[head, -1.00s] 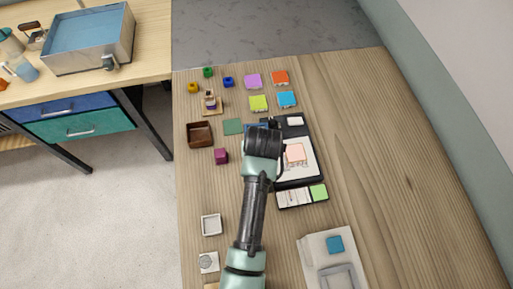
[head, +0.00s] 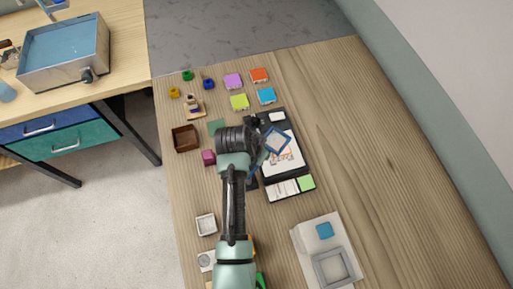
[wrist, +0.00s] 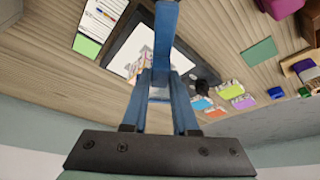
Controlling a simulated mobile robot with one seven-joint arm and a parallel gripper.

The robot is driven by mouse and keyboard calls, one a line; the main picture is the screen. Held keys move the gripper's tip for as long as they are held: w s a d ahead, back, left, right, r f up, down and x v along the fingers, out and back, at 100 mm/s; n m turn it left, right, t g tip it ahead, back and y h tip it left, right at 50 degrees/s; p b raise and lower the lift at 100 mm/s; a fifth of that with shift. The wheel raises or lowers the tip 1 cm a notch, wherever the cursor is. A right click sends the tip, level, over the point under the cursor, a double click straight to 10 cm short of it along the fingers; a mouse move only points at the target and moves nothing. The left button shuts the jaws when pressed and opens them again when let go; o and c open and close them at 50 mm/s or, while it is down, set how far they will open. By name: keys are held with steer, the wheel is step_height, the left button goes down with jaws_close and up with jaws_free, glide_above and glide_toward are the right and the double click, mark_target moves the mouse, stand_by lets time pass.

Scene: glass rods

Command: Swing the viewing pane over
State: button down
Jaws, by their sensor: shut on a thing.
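The viewing pane (head: 277,141), a clear pane in a blue frame, stands tilted over a dark board (head: 270,115) in the head view. A white sheet (head: 291,158) with a coloured drawing lies on the board and shows partly through the pane. My gripper (wrist: 160,86) is shut on the pane; in the wrist view a blue frame bar (wrist: 166,30) runs up from between the fingers. The board (wrist: 178,62) is below and beyond it there. In the head view my arm hides the fingertips and the grip.
A lined card (head: 283,189) and green square (head: 306,183) lie at the board's near edge. A magenta cube (head: 209,157) and brown box (head: 185,138) stand left. Several coloured tiles (head: 239,102) lie beyond. A white tray (head: 309,243) is near right; the right tabletop is clear.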

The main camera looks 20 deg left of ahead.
steer(key=shift+s+d+m, duration=0.1)
steer(key=shift+d+m, duration=0.15)
steer(key=shift+m, duration=0.35)
steer(key=shift+d, duration=0.1)
steer(key=c, duration=0.7)
jaws_free()
steer(key=shift+s+r, duration=0.1)
steer(key=v, duration=0.4)
steer(key=b+v, duration=0.1)
steer(key=v, duration=0.7)
steer(key=shift+a+r+b, duration=0.3)
steer(key=shift+a+r, duration=0.05)
steer(key=shift+r, duration=0.05)
